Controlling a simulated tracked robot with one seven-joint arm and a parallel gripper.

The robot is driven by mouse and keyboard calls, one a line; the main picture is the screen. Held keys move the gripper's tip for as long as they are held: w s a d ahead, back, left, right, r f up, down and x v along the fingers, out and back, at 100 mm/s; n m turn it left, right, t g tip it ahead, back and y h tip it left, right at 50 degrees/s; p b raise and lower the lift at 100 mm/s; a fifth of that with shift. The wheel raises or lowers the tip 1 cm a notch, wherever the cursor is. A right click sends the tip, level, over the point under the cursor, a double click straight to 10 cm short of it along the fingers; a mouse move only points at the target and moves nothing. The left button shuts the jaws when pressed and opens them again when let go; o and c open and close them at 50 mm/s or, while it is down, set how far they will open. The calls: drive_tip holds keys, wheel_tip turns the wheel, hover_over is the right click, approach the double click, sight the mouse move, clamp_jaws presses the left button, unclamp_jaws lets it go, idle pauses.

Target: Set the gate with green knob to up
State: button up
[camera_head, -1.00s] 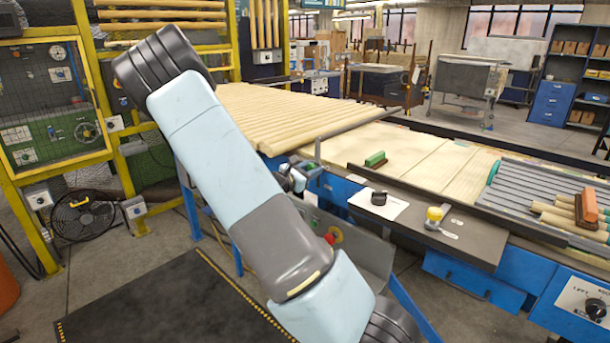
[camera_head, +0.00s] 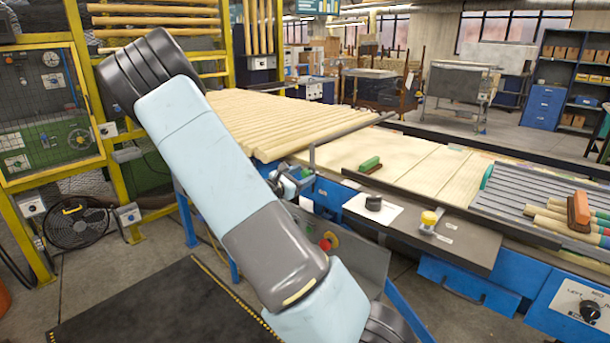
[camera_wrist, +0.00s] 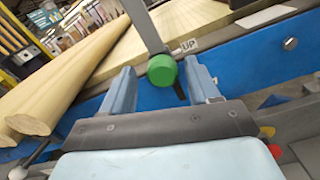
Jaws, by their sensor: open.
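The green knob (camera_wrist: 162,70) is a round cap at the near end of a dark grey gate bar (camera_wrist: 144,25) in the wrist view. The knob appears between the fingers, with gaps on both sides; depth and contact cannot be told. In the head view my gripper (camera_head: 290,182) is partly behind my arm beside the line, and the green knob cannot be made out there.
Pale turned rods (camera_head: 285,118) lie on the line behind my arm. A green-handled brush (camera_head: 370,165) lies on the wood bed. A black knob (camera_head: 373,202) and a yellow knob (camera_head: 428,222) stand on the front ledge. A red button (camera_head: 325,245) sits below.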

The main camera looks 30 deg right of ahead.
drive_tip(key=v, duration=1.2)
drive_tip(key=shift+d, duration=0.1)
drive_tip(key=s+r+m+g+y, duration=0.25)
drive_tip(key=s+m+y, duration=0.2)
drive_tip(key=s, duration=0.25)
drive_tip(key=s+r+m+g+y, duration=0.2)
drive_tip(key=s+m+g+y, duration=0.15)
drive_tip(key=s+m, duration=0.3)
drive_tip(key=s+a+r+m+t+y, duration=0.7)
drive_tip(key=s+a+r+y, duration=0.2)
drive_tip(key=s+a+r, duration=0.4)
drive_tip(key=s, duration=0.2)
drive_tip(key=shift+s+a, duration=0.25)
drive_tip(key=shift+a, duration=0.05)
